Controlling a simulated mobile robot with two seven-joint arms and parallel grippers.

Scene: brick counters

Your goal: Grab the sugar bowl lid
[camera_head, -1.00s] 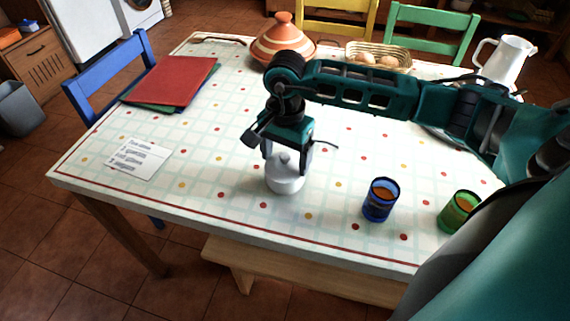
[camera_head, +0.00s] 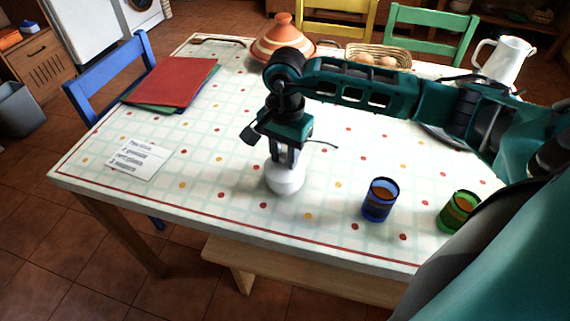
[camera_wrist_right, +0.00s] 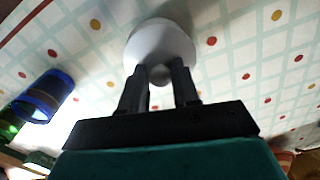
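The white sugar bowl (camera_head: 285,186) stands near the front edge of the table, with its white lid (camera_wrist_right: 160,42) on top. My right gripper (camera_head: 285,162) points down over it. Its two fingers are close together at the lid's round knob. In the right wrist view the knob (camera_wrist_right: 160,75) sits between the fingertips, one on each side, with little or no gap. The lid appears seated on the bowl; the seam cannot be made out. My left gripper is not in view.
A blue cup (camera_head: 380,200) and a green cup (camera_head: 459,212) stand to the right. A paper card (camera_head: 140,159) and red folder (camera_head: 172,82) lie left. A tagine (camera_head: 283,38), egg basket (camera_head: 379,57) and white jug (camera_head: 505,60) stand at the back.

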